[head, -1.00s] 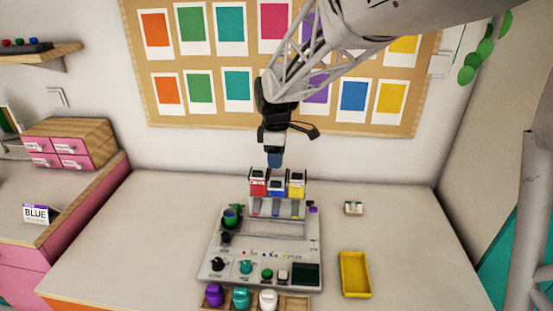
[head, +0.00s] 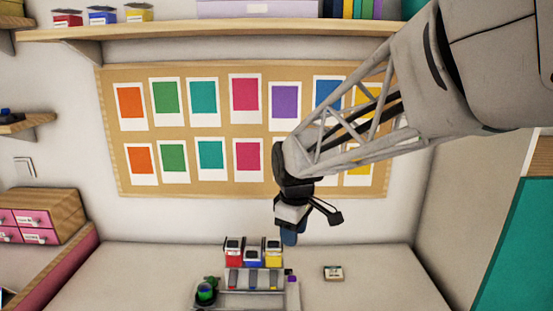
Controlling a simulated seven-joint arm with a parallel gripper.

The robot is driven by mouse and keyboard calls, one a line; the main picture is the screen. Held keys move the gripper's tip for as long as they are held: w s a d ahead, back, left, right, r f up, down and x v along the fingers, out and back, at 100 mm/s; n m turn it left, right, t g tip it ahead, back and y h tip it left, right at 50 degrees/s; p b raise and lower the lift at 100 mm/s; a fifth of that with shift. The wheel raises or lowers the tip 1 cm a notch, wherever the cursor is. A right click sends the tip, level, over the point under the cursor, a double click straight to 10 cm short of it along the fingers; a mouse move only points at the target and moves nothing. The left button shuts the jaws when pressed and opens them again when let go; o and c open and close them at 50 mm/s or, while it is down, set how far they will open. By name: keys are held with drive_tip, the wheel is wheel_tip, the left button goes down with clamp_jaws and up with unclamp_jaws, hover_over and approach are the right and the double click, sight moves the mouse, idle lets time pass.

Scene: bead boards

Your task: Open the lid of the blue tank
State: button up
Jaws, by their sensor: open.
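The blue tank (head: 254,257) stands in the middle of a row on the machine at the back of the table. The red tank (head: 234,258) is on its left and the yellow tank (head: 273,257) on its right. Each has a dark and pale top; the lids are too small to tell in detail. My gripper (head: 289,238) is open, pointing down with blue fingertips, above and slightly right of the tanks, apart from them. Nothing shows between its fingers.
The machine (head: 265,300) is cut off by the lower picture edge, with a green and black cup (head: 206,292) at its left. A small pale block (head: 333,273) lies to the right. The table (head: 385,280) is clear further right. A shelf (head: 180,30) runs above the swatch board.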

drive_tip(key=s+d+m+t, duration=0.1)
drive_tip(key=s+d+m, duration=0.5)
drive_tip(key=s, duration=0.6)
drive_tip(key=s+d+m, duration=0.6)
drive_tip(key=s+d, duration=0.2)
drive_tip(key=s, duration=0.5)
drive_tip(key=shift+d+f+t, duration=0.25)
drive_tip(key=shift+f+t, duration=0.15)
drive_tip(key=shift+f, duration=0.05)
drive_tip(key=shift+c, duration=0.3)
